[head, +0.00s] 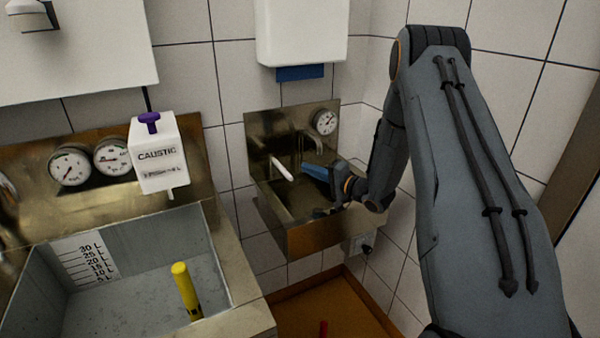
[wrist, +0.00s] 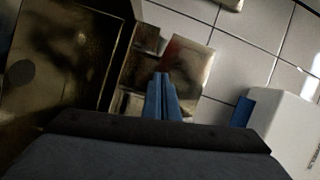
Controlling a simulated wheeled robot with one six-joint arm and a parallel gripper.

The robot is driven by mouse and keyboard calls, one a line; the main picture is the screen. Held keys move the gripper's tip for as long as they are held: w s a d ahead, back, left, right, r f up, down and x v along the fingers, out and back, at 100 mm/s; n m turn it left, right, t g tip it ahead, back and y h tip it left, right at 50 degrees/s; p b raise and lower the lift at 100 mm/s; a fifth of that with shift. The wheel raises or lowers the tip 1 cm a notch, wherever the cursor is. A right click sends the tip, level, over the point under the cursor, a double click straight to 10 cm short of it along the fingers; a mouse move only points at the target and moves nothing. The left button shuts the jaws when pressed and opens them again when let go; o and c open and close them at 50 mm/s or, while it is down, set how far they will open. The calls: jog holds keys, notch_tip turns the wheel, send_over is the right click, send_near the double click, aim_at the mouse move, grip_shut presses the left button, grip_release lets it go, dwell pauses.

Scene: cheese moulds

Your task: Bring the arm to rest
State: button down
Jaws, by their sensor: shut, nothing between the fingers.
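My arm reaches in from the right of the head view, bent at the elbow and pointing down toward a small metal wall sink (head: 318,240). My gripper (head: 308,170) has blue fingers and is over this sink, close to a white-handled lever (head: 281,169); I cannot tell whether they touch. In the wrist view the blue fingers (wrist: 164,82) are together with nothing between them. The sink basin (wrist: 60,55) lies to their left in that view.
A large steel basin with a level scale (head: 85,260) is at the left, with a yellow-handled tool (head: 185,287) in it. A caustic dispenser (head: 157,154) and dials (head: 70,165) are above it. A white wall dispenser (head: 302,32) hangs above the small sink.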

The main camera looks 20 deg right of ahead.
jog(key=s+n+g+h, duration=0.1)
jog(key=s+h, duration=0.2)
jog(key=s, duration=0.1)
jog(key=s+d+n+g+h+b, duration=0.1)
jog(key=s+n+g+h, duration=0.1)
jog(key=s+h, duration=0.1)
jog(key=s+d+n+g+h, duration=0.1)
jog(key=s+g+h, duration=0.1)
jog(key=s, duration=0.4)
jog(key=shift+r+h+b, duration=0.2)
jog(key=shift+h+b, duration=0.2)
jog(key=s+a+n+g, duration=0.2)
jog(key=s+a+g, duration=0.2)
jog(key=s, duration=0.9)
jog(key=s+a+n+g, duration=0.3)
jog(key=s+a+g, duration=0.1)
jog(key=s, duration=0.8)
jog(key=shift+s+a+r+g, duration=0.3)
jog(key=shift+s, duration=0.05)
